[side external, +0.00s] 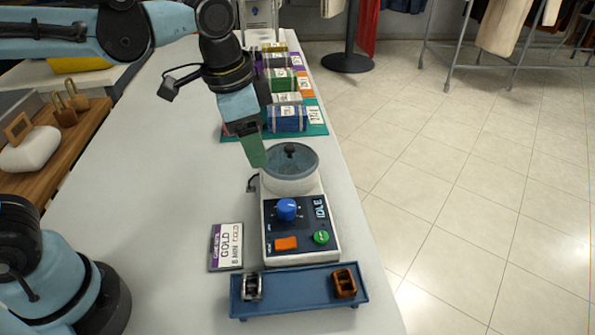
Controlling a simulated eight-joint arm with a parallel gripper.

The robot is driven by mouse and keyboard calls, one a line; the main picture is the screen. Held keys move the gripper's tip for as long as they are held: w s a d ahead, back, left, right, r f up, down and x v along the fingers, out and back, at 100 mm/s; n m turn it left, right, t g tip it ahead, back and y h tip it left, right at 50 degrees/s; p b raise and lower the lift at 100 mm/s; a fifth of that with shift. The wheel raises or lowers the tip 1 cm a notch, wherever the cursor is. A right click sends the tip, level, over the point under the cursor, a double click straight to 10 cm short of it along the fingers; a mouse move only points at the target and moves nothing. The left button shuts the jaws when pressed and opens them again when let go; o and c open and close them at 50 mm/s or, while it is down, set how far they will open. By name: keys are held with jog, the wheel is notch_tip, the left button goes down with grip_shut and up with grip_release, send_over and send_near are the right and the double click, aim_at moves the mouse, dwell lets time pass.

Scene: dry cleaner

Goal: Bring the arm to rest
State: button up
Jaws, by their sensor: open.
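My gripper (256,152) hangs at the end of the blue and black arm, over the white counter (180,190). It points down, just behind and left of the round grey pot (291,165) on the control unit. It is open, and I see nothing held in it. The fingers look greenish and are seen edge-on, so the gap between them is hard to make out. I cannot tell whether the fingertips touch the pot's rim.
The unit's panel (275,215) has a blue knob, orange and green buttons and reads IDLE. A GOLD card (228,246) lies left of it. A blue tray (300,305) holds two buckles in front. Rolled cloths (287,119) lie behind. The counter's left-middle is clear.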

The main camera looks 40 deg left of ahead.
jog(key=s+a+f+n+t, duration=0.3)
jog(key=s+a+n+t, duration=0.1)
jog(key=a+n, duration=0.3)
jog(key=shift+s+a+f+t, duration=0.15)
jog(key=shift+a+t, duration=0.25)
jog(key=shift+a, duration=0.55)
jog(key=shift+c, duration=0.3)
